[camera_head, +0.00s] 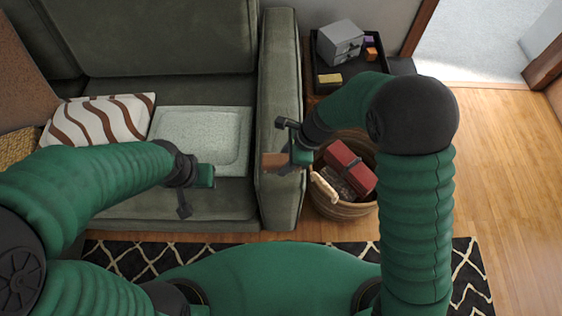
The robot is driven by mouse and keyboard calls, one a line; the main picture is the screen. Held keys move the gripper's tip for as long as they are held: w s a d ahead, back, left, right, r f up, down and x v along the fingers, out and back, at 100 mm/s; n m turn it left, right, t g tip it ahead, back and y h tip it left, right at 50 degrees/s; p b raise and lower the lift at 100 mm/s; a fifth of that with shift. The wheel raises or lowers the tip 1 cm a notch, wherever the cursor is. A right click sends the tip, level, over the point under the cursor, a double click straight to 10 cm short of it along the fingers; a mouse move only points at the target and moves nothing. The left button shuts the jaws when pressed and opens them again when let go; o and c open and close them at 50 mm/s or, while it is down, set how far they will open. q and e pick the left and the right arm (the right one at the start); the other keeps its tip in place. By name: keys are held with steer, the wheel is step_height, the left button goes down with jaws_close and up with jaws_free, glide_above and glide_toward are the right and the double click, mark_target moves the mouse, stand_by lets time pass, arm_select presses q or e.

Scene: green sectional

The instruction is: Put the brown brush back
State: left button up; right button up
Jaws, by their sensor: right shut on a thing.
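My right gripper (287,148) is shut on a small brown block-like thing (273,161), which looks like the brown brush. It holds the brush at the front of the sofa's right armrest, left of the wicker basket. From above I cannot tell whether the brush touches the armrest. Part of the brush is hidden by the gripper. My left gripper (186,203) hangs in front of the seat, near the light grey cushion; its fingers are too unclear to judge.
The green sofa (165,40) fills the left; wood floor is clear at right.

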mark_target(281, 163)
steer(key=shift+w+a, duration=0.25)
steer(key=shift+w, duration=0.15)
steer(key=f+b, duration=0.1)
steer(key=f, duration=0.2)
steer(key=shift+w+a+f+b, duration=0.15)
steer(key=shift+w+f+b, duration=0.05)
steer(key=shift+f+b, duration=0.2)
jaws_close()
steer(key=shift+f, duration=0.1)
steer(key=o, duration=1.3)
jaws_free()
